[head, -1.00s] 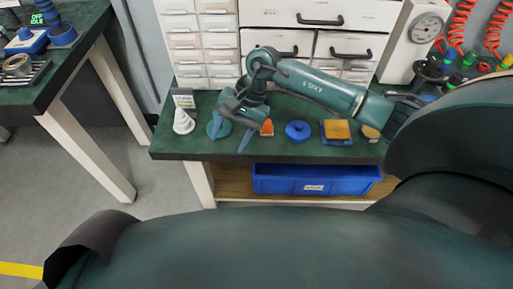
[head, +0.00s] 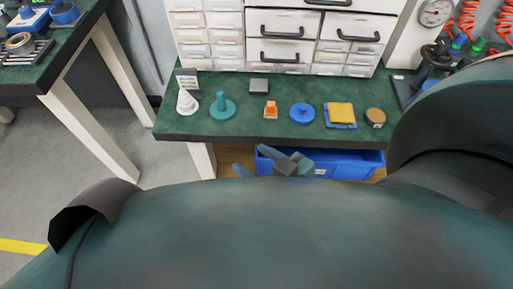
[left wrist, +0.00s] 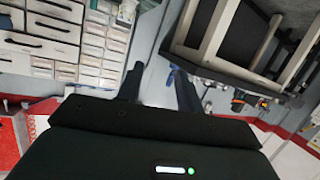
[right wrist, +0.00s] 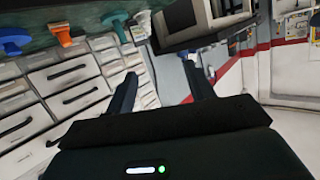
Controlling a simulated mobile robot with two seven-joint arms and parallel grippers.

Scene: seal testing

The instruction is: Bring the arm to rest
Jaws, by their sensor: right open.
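My right gripper (head: 253,162) shows in the head view low in front of the bench's front edge, before the blue bin (head: 345,163). Most of its arm is hidden behind my own body. In the right wrist view its two fingers (right wrist: 162,88) stand apart with nothing between them. My left gripper is out of the head view. In the left wrist view its two fingers (left wrist: 158,88) are apart and empty.
The green bench (head: 225,133) holds a white cone (head: 187,103), a teal part (head: 222,107), an orange part (head: 270,110), a blue knob (head: 302,113) and a yellow pad (head: 341,112). Drawers (head: 280,50) stand behind. Another bench (head: 75,45) stands at left.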

